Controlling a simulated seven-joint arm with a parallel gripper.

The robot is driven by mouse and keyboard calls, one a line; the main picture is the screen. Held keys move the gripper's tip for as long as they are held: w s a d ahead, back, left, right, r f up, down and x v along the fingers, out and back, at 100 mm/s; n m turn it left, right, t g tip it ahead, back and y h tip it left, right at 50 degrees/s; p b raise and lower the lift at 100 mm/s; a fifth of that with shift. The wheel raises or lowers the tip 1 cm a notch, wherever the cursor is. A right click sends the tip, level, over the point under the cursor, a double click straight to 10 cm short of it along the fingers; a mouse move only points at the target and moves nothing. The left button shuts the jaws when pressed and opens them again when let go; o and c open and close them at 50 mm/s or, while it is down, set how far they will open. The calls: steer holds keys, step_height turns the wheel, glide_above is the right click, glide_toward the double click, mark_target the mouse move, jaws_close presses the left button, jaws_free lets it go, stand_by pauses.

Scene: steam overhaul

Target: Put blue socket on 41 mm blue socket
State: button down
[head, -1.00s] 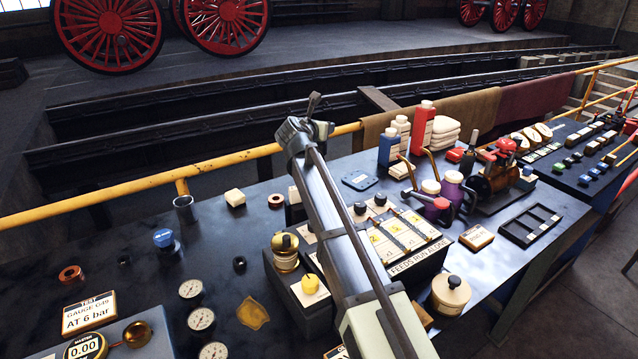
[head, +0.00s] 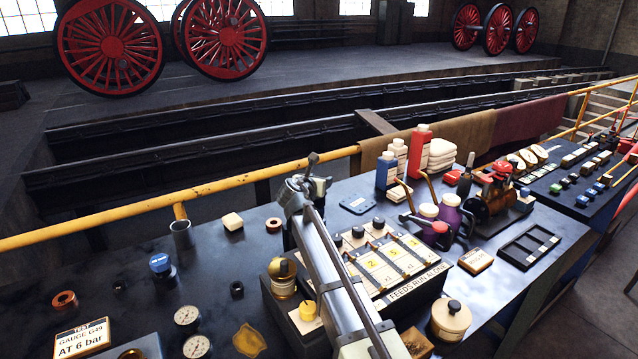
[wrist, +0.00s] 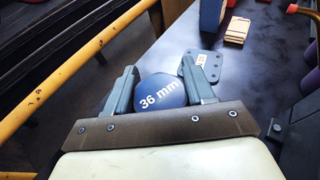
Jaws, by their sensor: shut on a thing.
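My gripper (wrist: 163,95) is shut on a round blue socket (wrist: 160,92) marked "36 mm", which sits between its two grey fingers in the wrist view. In the head view my gripper (head: 306,186) is over the bench near its back edge, left of the blue bottle. The socket it holds is hidden or too small to tell there. Another blue-topped socket (head: 160,263) stands upright on a dark base at the bench's left; its label is too small to read. My gripper is well to its right and apart from it.
A yellow rail (head: 120,222) runs along the bench's back. Gauges (head: 187,316) lie in front. A valve box (head: 392,262) and bottles (head: 387,170) are at the right.

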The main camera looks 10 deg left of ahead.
steer(key=shift+f, duration=0.25)
steer(key=shift+f, duration=0.15)
steer(key=shift+c, duration=2)
jaws_free()
steer(key=shift+s, duration=0.2)
steer(key=v, duration=1.1)
steer(key=shift+s+r, duration=0.25)
steer(key=shift+s, duration=0.05)
steer(key=shift+a, duration=0.1)
